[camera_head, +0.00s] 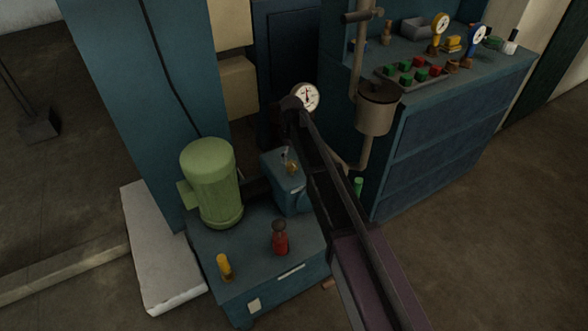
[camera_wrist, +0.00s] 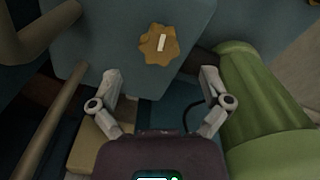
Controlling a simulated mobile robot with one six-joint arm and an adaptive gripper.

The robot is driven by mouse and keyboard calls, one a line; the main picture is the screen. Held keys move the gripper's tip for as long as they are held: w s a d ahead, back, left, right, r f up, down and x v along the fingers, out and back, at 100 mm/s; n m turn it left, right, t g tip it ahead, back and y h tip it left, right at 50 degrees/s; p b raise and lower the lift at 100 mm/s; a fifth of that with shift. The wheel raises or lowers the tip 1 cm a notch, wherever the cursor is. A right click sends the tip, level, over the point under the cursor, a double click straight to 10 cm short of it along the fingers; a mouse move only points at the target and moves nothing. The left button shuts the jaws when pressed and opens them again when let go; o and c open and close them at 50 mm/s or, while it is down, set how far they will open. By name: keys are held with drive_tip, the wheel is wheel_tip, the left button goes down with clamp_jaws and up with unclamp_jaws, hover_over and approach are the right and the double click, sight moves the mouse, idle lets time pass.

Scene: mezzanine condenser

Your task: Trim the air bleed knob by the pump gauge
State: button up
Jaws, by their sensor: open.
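The air bleed knob (camera_wrist: 159,44) is a brass-coloured, lobed knob with a pale bar mark across its face, on a blue-grey surface in the wrist view. In the head view a small brass knob (camera_head: 292,169) shows on the blue pump box (camera_head: 288,193). The pump gauge (camera_head: 306,97), round and white-faced, stands behind my arm. My gripper (camera_wrist: 160,77) is open and empty, its two fingers spread to either side below the knob in the wrist view. The knob appears beyond the fingertips, not between them. In the head view my arm hides most of the gripper.
The green motor (camera_head: 211,182) stands left of the pump box and fills the right of the wrist view (camera_wrist: 262,100). A red-bodied fitting (camera_head: 280,239) and a yellow one (camera_head: 224,266) stand on the base. A pipe with a canister (camera_head: 375,108) stands to the right.

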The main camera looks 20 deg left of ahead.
sight(292, 164)
drive_tip(key=shift+f+b, duration=1.95)
drive_tip(key=shift+f, duration=0.3)
drive_tip(key=shift+c, duration=0.3)
drive_tip(key=c, duration=1.1)
